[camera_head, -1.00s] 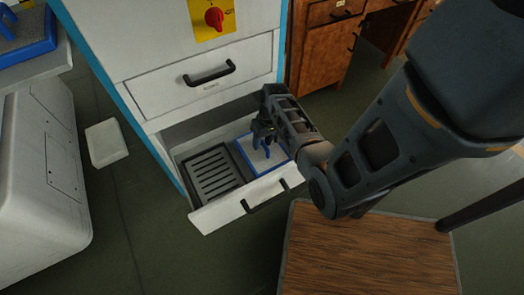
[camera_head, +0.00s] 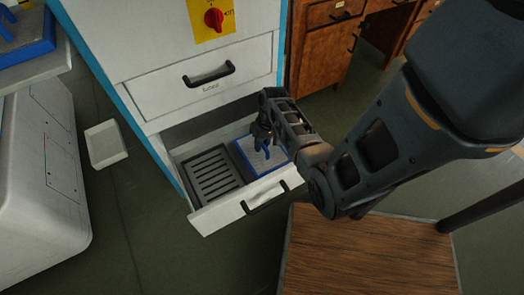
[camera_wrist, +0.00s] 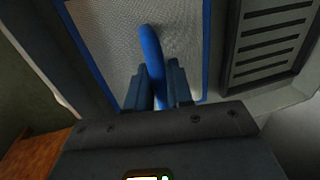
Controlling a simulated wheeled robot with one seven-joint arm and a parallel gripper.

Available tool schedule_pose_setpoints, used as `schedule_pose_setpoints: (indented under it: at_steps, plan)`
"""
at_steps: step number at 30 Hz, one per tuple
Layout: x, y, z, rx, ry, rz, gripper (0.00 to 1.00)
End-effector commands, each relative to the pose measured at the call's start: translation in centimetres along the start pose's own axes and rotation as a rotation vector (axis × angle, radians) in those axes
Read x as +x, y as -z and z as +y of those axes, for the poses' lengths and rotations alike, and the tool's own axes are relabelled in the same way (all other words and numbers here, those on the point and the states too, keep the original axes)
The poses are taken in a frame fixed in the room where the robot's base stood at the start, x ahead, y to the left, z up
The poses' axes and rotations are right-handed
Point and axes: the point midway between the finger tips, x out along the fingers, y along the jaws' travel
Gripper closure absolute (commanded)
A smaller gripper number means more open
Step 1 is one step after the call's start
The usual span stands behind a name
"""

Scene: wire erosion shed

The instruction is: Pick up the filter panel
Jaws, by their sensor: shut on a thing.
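The filter panel (camera_head: 275,160) is a pale mesh sheet with a blue frame and a blue handle. It lies in the open bottom drawer (camera_head: 222,214), on the right side. My gripper (camera_head: 263,138) reaches down into the drawer from above and is shut on the blue handle. In the wrist view my gripper's fingers (camera_wrist: 163,88) stand on both sides of the handle (camera_wrist: 151,52), with the mesh (camera_wrist: 112,38) of the panel behind. The panel appears to rest in the drawer; I cannot tell whether it touches the bottom.
A dark slotted tray (camera_head: 211,174) sits left of the panel in the drawer. A closed drawer (camera_head: 205,85) is above. A wooden surface (camera_head: 365,255) stands in front at the right. Another blue-framed panel (camera_head: 28,47) is at the upper left. A small white tray (camera_head: 106,144) lies on the floor.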

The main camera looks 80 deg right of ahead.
Motion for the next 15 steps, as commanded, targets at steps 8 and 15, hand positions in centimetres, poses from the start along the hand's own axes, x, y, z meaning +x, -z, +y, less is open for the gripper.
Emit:
schedule_pose_setpoints:
  at_steps: [8, 15]
  plan:
    - [-0.3, 0.1, 0.0, 0.0, 0.0, 0.001, 1.0]
    - [-2.7, 0.1, -0.6, -0.003, -0.001, 0.003, 1.0]
